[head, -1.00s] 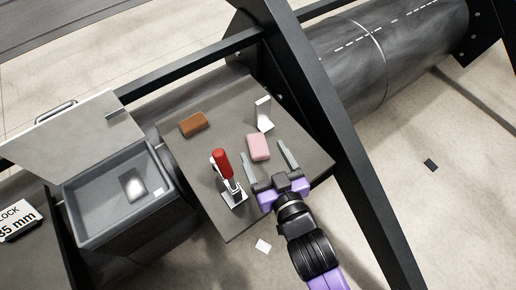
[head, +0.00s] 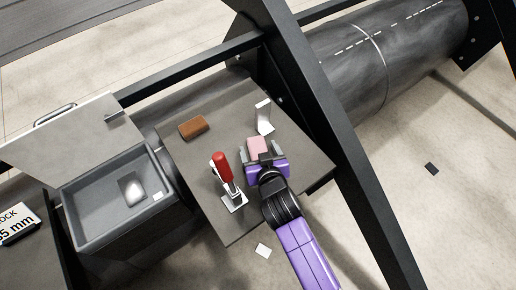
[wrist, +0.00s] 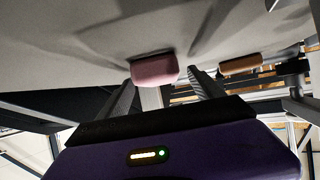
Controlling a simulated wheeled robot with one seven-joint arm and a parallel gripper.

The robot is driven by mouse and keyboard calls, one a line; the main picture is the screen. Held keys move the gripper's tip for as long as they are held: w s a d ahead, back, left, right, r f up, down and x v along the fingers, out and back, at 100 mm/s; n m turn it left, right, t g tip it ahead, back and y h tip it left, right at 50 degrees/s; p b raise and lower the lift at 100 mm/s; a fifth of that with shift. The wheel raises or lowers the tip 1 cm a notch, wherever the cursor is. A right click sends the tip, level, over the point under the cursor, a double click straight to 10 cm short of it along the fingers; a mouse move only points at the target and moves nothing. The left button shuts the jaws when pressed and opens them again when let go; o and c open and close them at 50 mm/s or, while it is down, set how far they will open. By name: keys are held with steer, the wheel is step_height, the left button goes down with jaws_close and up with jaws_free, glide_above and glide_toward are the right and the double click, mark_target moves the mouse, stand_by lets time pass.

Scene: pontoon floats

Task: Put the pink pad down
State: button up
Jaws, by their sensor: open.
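The pink pad (head: 257,147) lies on the dark grey table (head: 225,112), near its middle right. My gripper (head: 258,156) is open, with one finger on each side of the pad's near part. In the wrist view the pink pad (wrist: 154,70) shows just beyond and between the spread fingertips (wrist: 162,88). I see a gap at the fingers there, and the pad seems to rest against the table surface. Its near edge is partly hidden by my gripper in the head view.
A red-handled toggle clamp (head: 223,170) stands close left of my gripper. A white bracket (head: 264,117) stands behind the pad. A brown block (head: 194,127) lies at the back left. A grey open bin (head: 83,223) is further left. A black beam (head: 338,150) crosses at right.

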mark_target(258, 148)
steer(key=shift+x, duration=0.8)
steer(key=shift+s, duration=0.1)
steer(key=c, duration=1.5)
steer(key=shift+c, duration=0.2)
steer(key=shift+r, duration=0.1)
step_height(258, 148, up, 20)
steer(key=p, duration=0.2)
